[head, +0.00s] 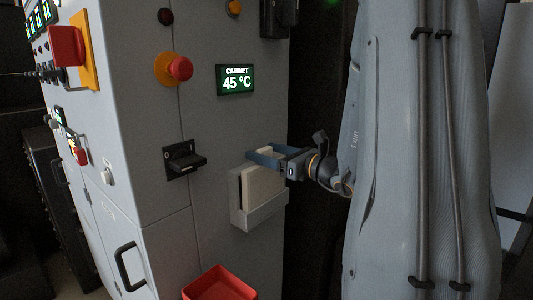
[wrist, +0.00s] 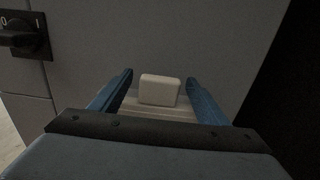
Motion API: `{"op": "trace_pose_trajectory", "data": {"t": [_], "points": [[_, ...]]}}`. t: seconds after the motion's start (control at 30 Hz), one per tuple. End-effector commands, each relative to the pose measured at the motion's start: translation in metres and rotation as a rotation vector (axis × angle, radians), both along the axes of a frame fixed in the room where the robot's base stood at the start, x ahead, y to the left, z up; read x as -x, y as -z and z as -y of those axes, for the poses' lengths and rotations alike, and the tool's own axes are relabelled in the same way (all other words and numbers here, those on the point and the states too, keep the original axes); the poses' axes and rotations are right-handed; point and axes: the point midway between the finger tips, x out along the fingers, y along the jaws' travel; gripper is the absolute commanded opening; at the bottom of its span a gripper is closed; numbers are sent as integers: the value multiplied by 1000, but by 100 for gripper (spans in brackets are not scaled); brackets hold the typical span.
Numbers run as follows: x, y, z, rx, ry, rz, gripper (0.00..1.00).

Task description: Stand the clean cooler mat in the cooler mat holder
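The cooler mat (head: 263,188) is a pale beige slab standing upright in a grey box-like holder (head: 257,219) on the cabinet's side. In the wrist view a pale block (wrist: 159,90), apparently part of the mat, shows between my fingers above a ridged light surface. My gripper (head: 262,155) is at the mat's upper end, its blue fingers on either side. In the wrist view my gripper (wrist: 159,80) has its fingers wide apart, with visible gaps beside the block. The mat's lower end is hidden in the holder.
A black rotary switch (head: 183,160) sticks out left of the holder. A red bin (head: 219,284) stands below. The cabinet display (head: 235,79) reads 45 °C, and a red button (head: 178,68) sits left of it. A dark gap lies right of the cabinet.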

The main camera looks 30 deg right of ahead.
Motion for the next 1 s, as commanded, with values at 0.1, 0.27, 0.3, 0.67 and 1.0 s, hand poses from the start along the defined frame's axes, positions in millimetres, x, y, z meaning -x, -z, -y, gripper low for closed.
{"op": "trace_pose_trajectory", "data": {"t": [0.1, 0.27, 0.3, 0.67, 1.0], "points": [[0, 0, 0, 0, 0, 0, 68], [2, 0, 1, 0, 1, -1, 68], [4, 0, 2, 0, 1, 0, 68], [54, 1, 21, 0, 5, 0, 68], [74, 0, 27, -1, 1, 0, 68]]}}
